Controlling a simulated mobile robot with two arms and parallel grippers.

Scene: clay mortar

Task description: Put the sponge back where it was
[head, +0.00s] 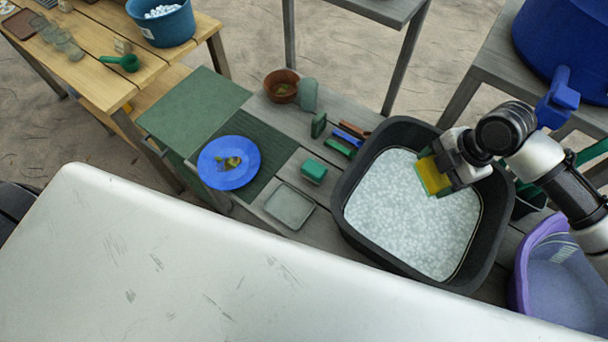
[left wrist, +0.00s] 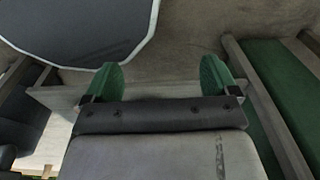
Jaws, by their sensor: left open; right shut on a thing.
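A yellow and green sponge (head: 432,176) is held by my right gripper (head: 441,172), which is shut on it. The sponge is over the right part of a dark grey tub (head: 347,205) filled with white foam (head: 408,215). I cannot tell whether it touches the foam. My left gripper (left wrist: 160,78) shows in the left wrist view with its two green fingers apart and nothing between them. It does not show in the head view.
Left of the tub on the counter are a shallow grey tray (head: 289,207), a green block (head: 314,171), a blue plate (head: 243,178) with food scraps, brushes (head: 340,147) and a brown bowl (head: 281,86). A purple basin (head: 540,255) stands at right.

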